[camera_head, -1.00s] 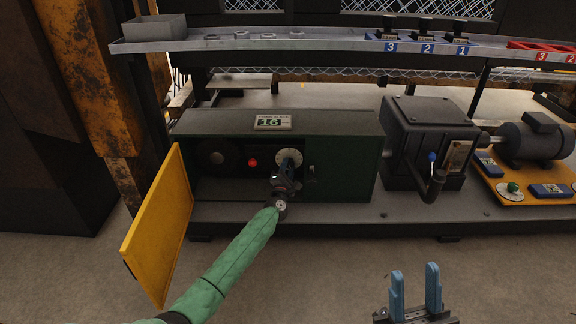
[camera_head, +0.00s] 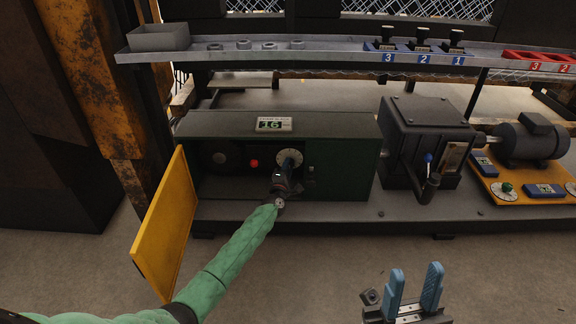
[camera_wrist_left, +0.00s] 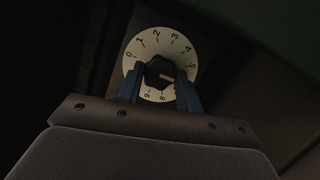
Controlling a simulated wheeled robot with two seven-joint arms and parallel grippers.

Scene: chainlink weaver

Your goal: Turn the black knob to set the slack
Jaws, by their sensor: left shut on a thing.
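The black knob (camera_wrist_left: 159,71) sits in the middle of a white numbered dial (camera_wrist_left: 134,61) in the left wrist view. Its white pointer mark points right, a little below the 5. My left gripper (camera_wrist_left: 160,88) has its blue fingers on both sides of the knob, shut on it. In the head view the dial (camera_head: 289,155) shows inside the open green box (camera_head: 330,124), and my left gripper (camera_head: 287,176) hides the knob there. The display (camera_head: 273,124) on top of the box reads 16. My right gripper (camera_head: 411,293) is open and empty at the bottom.
The yellow door (camera_head: 165,227) of the box stands open at the left. A red button (camera_head: 254,163) is left of the dial. A dark gearbox with a crank (camera_head: 428,187) and a motor (camera_head: 533,139) stand to the right. A shelf (camera_head: 330,48) runs above.

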